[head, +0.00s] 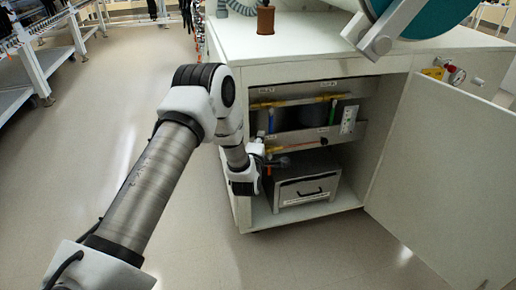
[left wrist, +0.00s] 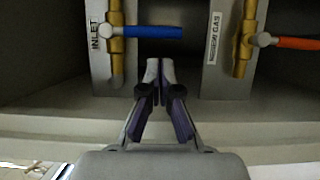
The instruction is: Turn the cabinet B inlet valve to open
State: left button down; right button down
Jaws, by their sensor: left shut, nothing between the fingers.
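The inlet valve has a blue lever (left wrist: 153,32) on a brass pipe (left wrist: 117,45), beside a label reading INLET (left wrist: 95,36) in the left wrist view. The lever lies crosswise to its pipe. In the head view the blue lever (head: 271,121) hangs down from the upper pipe inside the open cabinet. My left gripper (left wrist: 158,68) is shut and empty; its fingertips are just below the lever in the wrist view, apart from it as far as I can see. In the head view the gripper (head: 282,161) is at the cabinet mouth, partly hidden by the wrist. My right gripper is out of view.
A gas valve with an orange-red lever (left wrist: 295,43) is close by on the right in the wrist view. A green lever (head: 331,116) shows deeper in the cabinet. A grey box (head: 304,190) with a handle stands below. The open cabinet door (head: 450,170) bounds the right side.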

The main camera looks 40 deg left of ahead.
aim_at(271, 121)
pick_arm(q)
jog(key=x, duration=0.4)
jog(key=shift+w+b, duration=0.15)
jog(key=shift+b, duration=0.25)
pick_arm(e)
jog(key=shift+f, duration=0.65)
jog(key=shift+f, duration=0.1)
pick_arm(q)
jog(key=shift+w+f+n+b, duration=0.15)
jog(key=shift+n+b, duration=0.15)
jog(key=shift+b, duration=0.25)
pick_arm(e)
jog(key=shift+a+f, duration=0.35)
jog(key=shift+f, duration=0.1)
pick_arm(q)
jog(key=shift+d, duration=0.1)
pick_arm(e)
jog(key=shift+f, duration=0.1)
